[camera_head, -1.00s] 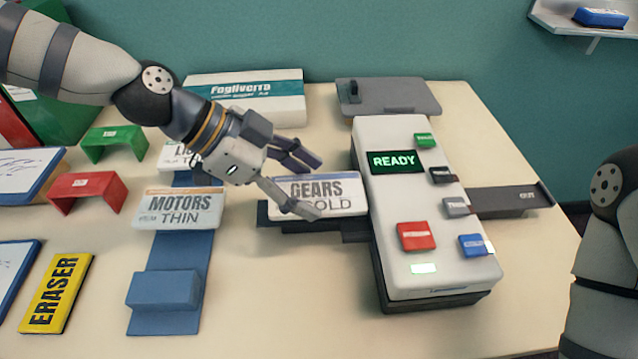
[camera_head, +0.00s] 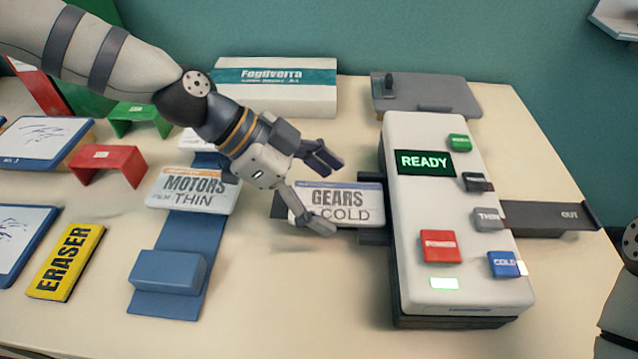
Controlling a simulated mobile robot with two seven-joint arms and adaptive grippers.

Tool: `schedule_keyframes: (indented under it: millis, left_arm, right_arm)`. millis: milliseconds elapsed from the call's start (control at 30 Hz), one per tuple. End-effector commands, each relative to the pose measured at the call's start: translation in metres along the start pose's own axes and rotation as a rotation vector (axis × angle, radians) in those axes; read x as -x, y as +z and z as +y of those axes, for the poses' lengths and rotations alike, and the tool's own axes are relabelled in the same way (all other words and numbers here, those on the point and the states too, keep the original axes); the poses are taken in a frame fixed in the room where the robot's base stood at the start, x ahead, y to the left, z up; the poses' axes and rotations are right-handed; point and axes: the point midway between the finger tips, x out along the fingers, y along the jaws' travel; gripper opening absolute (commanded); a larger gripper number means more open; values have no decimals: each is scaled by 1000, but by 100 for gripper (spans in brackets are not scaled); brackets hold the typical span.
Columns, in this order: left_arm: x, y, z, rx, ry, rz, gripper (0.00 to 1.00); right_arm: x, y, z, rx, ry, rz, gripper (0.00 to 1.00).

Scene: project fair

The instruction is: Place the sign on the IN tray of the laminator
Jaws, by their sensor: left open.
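The white sign reading GEARS COLD (camera_head: 362,206) lies on the dark IN-side tray (camera_head: 279,207) at the left of the laminator (camera_head: 415,215). Its right end is close against the laminator body. My left gripper (camera_head: 328,196) is open at the sign's left part, one finger beyond the upper edge and one over the lower-left corner. I cannot tell whether the fingers touch it. The laminator's screen reads READY. A second sign, MOTORS THIN (camera_head: 186,205), rests on a blue rack (camera_head: 172,240). A third white sign behind it is mostly hidden by my left arm. My right gripper is out of view.
The OUT tray (camera_head: 545,217) sticks out right of the laminator. A grey plate (camera_head: 430,95) and a white-teal box (camera_head: 275,90) stand behind. Red (camera_head: 105,162) and green (camera_head: 138,115) stands and a yellow eraser (camera_head: 65,262) are left. The table's front middle is clear.

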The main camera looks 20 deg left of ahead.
Motion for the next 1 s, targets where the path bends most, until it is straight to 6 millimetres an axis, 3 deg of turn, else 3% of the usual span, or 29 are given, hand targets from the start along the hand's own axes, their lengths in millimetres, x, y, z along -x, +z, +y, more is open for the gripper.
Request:
schedule_keyframes:
  millis: [67, 300, 500, 1000]
  left_arm:
    - [12, -5, -2, -5, -9, 4, 84]
    - [81, -10, -2, -13, -18, 8, 84]
    - [118, -7, -1, -8, -11, 5, 84]
    - [122, -2, 0, -1, 0, 0, 84]
  right_arm:
    - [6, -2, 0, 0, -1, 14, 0]
    - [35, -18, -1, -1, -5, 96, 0]
    - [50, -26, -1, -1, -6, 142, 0]
    - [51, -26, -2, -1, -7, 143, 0]
